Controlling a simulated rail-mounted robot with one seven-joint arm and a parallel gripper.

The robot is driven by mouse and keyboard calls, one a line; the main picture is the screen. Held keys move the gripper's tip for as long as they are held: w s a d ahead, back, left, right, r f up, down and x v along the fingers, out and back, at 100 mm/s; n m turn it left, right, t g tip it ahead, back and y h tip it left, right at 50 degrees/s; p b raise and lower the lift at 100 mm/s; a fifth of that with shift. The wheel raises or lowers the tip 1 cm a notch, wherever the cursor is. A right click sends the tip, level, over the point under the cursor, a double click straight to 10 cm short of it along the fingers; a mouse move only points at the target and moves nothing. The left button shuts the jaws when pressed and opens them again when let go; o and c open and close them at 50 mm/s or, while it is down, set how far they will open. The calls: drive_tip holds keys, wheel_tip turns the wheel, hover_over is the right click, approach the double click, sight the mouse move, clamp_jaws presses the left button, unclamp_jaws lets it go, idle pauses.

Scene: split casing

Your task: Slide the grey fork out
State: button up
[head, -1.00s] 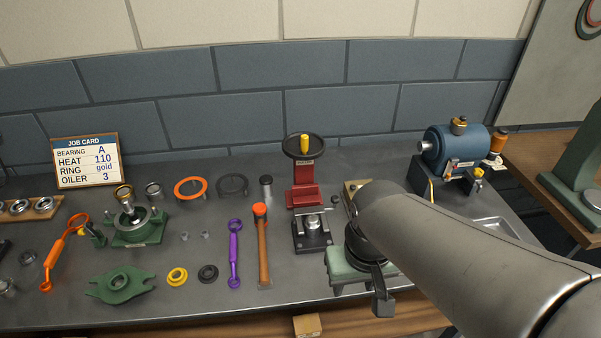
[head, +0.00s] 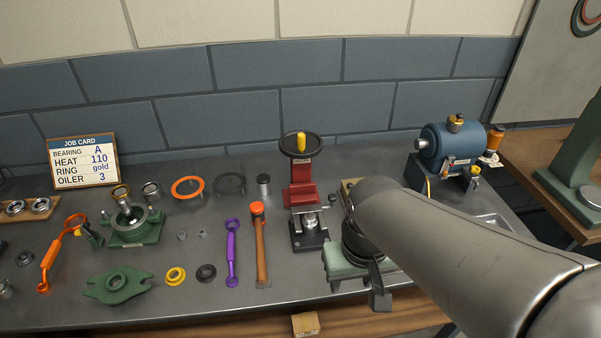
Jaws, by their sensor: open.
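My gripper (head: 357,282) hangs at the end of my arm, over the front of the bench right of the red press. It is open, and its fingers are partly hidden by the hand and wrist. I cannot pick out a grey fork for certain; my arm and gripper cover part of the bench there. The red press (head: 300,184) has a black handwheel and stands at mid-bench. A dark block (head: 309,240) with a silver part on top sits in front of it, left of my gripper.
A blue motor-like casing (head: 452,146) stands at the back right. A hammer (head: 261,245), a purple wrench (head: 232,252), an orange tool (head: 50,262), several rings and green housing parts (head: 117,284) lie to the left. A job card (head: 83,162) stands at the back left.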

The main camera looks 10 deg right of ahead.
drive_tip(key=w+d+r+m+b, duration=0.1)
drive_tip(key=w+r+b, duration=0.15)
drive_tip(key=w, duration=0.75)
drive_tip(key=w+d+r+m+b, duration=0.1)
drive_tip(key=w+m+b, duration=0.15)
drive_tip(key=w, duration=0.85)
drive_tip(key=m+g+b, duration=0.1)
drive_tip(key=m+b, duration=0.1)
drive_tip(key=b, duration=0.1)
approach(333, 196)
wheel_tip(333, 196, down, 11)
drive_tip(key=shift+r+p, duration=0.1)
drive_tip(key=shift+p, duration=0.65)
